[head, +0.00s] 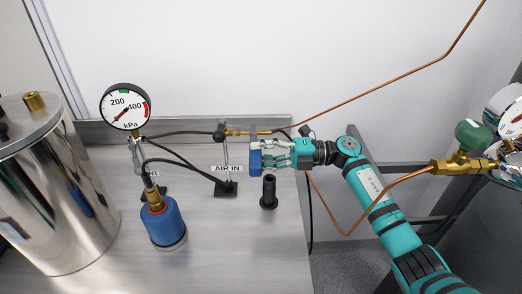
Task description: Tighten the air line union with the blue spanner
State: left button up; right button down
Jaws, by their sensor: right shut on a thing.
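My right gripper (272,155) comes in from the right and is shut on the blue spanner (255,161). The air line union (238,132) is a brass fitting between a black hose and a copper pipe, above the AIR IN label (227,168). My left gripper is out of view.
A black upright holder (269,193) stands just below the gripper. A pressure gauge (126,107), a blue canister (163,224) and a large steel cylinder (55,190) stand to the left. A copper pipe (385,82) slopes up right. The front bench (240,250) is clear.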

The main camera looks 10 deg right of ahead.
jog(key=shift+r+m+p, duration=0.25)
jog(key=shift+m+p, duration=0.05)
jog(key=shift+w+r+m+p, duration=0.15)
jog(key=shift+r+m+p, duration=0.9)
jog(key=shift+p, duration=0.9)
jog(key=shift+f, duration=0.15)
jog(key=shift+r+m+p, duration=0.3)
jog(key=shift+m+p, duration=0.05)
jog(key=shift+p, duration=0.15)
jog(key=shift+w+r+m+p, duration=0.3)
jog(key=shift+r+m+p, duration=0.25)
jog(key=shift+m+p, duration=0.5)
